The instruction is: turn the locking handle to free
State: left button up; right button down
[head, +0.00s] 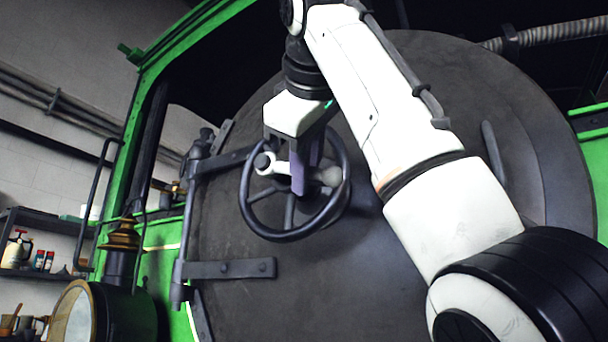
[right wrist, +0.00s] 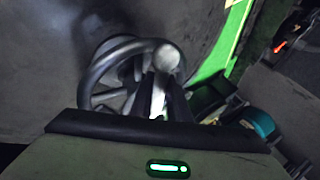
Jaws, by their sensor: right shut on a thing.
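The locking handle (head: 270,164) is a pale metal lever in front of the wheel's hub in the head view. It lies nearly level, with a rounded knob (head: 328,176) at its right end. Behind it is a black spoked handwheel (head: 247,205) on the large round dark door (head: 330,270). My right gripper (head: 302,185) reaches down from above and is shut on the handle between its two ends, hiding its middle. In the right wrist view, the handle's round end (right wrist: 167,57) shows just beyond the fingertips, beside the handwheel (right wrist: 88,82). My left gripper is not in view.
Hinge straps (head: 230,269) cross the door's left side. A brass-rimmed lamp (head: 75,318) stands at lower left, by the green frame (head: 137,130). A shelf (head: 35,272) with bottles and cans is at the far left. A short bar (head: 493,150) stands on the door at right.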

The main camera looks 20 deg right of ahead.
dwell(0.4)
jog(key=c, duration=1.7)
grip_release()
jog(key=shift+s+r, duration=0.1)
jog(key=shift+s, duration=0.05)
jog(key=v, duration=1)
jog(key=shift+a+r, duration=0.1)
jog(key=shift+c, duration=0.3)
